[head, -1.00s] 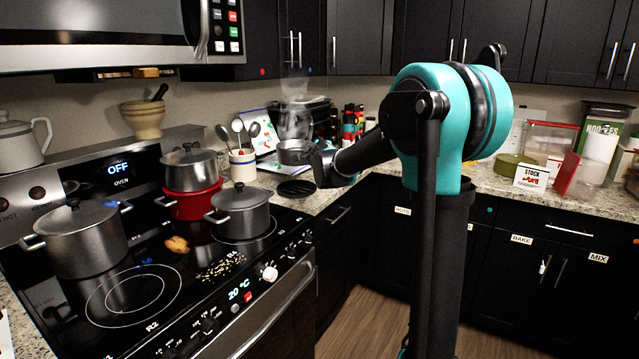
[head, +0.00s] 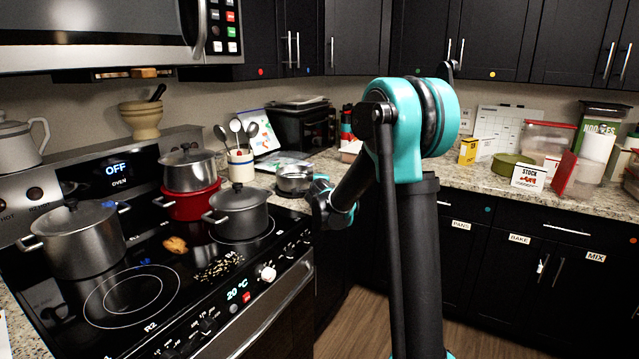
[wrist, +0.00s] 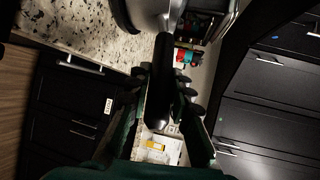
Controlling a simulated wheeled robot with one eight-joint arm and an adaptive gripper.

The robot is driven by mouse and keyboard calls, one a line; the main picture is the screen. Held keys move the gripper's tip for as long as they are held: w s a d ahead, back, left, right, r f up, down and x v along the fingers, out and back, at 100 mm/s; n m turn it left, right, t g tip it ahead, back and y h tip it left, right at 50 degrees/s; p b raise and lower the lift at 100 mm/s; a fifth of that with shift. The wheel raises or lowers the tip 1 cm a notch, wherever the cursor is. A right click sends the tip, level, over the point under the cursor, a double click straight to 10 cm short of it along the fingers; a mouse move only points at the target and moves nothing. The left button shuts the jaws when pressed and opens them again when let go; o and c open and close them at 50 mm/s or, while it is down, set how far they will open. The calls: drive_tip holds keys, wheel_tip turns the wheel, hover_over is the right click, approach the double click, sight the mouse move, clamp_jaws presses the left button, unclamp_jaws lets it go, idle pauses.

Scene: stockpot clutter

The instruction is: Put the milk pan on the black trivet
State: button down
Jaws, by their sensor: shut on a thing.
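The milk pan (head: 293,180) is a small grey metal pan, upright over the black trivet (head: 290,194) on the counter right of the stove. The pan hides most of the trivet; only a dark edge shows below it. I cannot tell whether the pan touches it. My gripper (wrist: 167,92) is shut on the pan's dark handle, which runs between its fingers in the wrist view. The pan's body (wrist: 150,14) shows at the top there, cut off by the frame. In the head view the gripper (head: 318,183) is small and partly hidden by my arm.
A grey lidded pot (head: 240,212) stands on the near stove burner, left of the pan. A crock with spoons (head: 241,164) and a black appliance (head: 302,127) stand behind. A stock box (head: 529,176) and containers are on the right counter.

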drive_tip(key=c, duration=1.4)
unclamp_jaws()
drive_tip(key=shift+f, duration=0.1)
drive_tip(key=shift+o, duration=0.2)
drive_tip(key=v, duration=1.2)
drive_tip(key=shift+r, duration=0.2)
